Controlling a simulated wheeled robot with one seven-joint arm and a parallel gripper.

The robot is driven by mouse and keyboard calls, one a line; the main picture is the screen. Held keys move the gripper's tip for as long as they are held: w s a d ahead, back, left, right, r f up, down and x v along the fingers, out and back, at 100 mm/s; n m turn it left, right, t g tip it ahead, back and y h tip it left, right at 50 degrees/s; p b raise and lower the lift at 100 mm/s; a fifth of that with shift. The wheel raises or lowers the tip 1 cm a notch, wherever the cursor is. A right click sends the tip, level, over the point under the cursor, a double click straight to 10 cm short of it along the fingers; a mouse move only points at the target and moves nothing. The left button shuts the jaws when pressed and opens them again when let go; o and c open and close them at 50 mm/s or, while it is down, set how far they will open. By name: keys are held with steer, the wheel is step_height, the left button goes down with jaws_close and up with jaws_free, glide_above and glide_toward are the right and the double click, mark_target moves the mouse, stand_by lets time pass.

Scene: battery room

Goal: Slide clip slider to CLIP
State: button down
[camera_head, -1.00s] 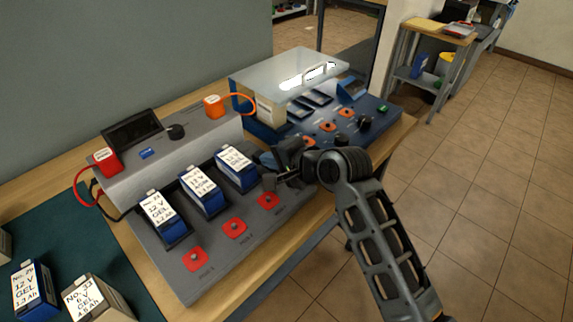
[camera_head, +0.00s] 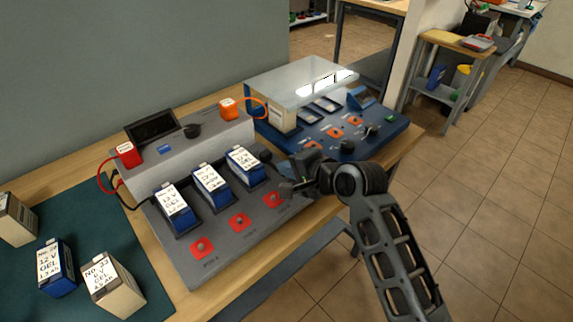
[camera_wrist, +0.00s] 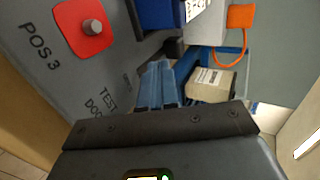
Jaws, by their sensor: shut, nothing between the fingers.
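My gripper (camera_head: 284,187) is shut and empty at the right end of the grey battery dock (camera_head: 222,262), close to the third red pad (camera_head: 276,200). In the wrist view its fingers (camera_wrist: 160,80) are together beside the dock's POS 3 pad (camera_wrist: 84,27) and the TEST DOCK lettering. A round dark knob (camera_head: 264,155) shows on the dock just behind the gripper. I cannot make out a clip slider or a CLIP mark for certain. The gripper and wrist cover part of the dock's right end.
Three blue batteries, including the left one (camera_head: 174,209), stand in the dock. A blue unit (camera_head: 384,131) with a clear raised cover (camera_head: 290,82) is behind the gripper. An orange clamp (camera_head: 228,107) sits between them. Loose batteries lie on a green mat (camera_head: 83,237). Floor is open at right.

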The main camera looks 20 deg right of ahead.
steer(key=v, duration=0.9)
steer(key=shift+b, duration=0.4)
steer(key=shift+s+r, duration=0.1)
steer(key=s+a+f+n+t+h, duration=0.1)
steer(key=s+f+n+h, duration=0.15)
steer(key=s, duration=0.75)
steer(key=s+a+f+n+h, duration=0.1)
steer(key=s+f+n, duration=0.25)
steer(key=s, duration=0.65)
steer(key=s+r+n+t, duration=0.1)
steer(key=s+r+n, duration=0.3)
steer(key=s, duration=0.4)
steer(key=s+r+n+t, duration=0.1)
steer(key=s+r+n, duration=0.3)
steer(key=s, duration=0.5)
steer(key=shift+s+d+r, duration=0.2)
steer(key=shift+s+d, duration=0.05)
steer(key=shift+d, duration=0.2)
steer(key=c, duration=1.8)
jaws_free()
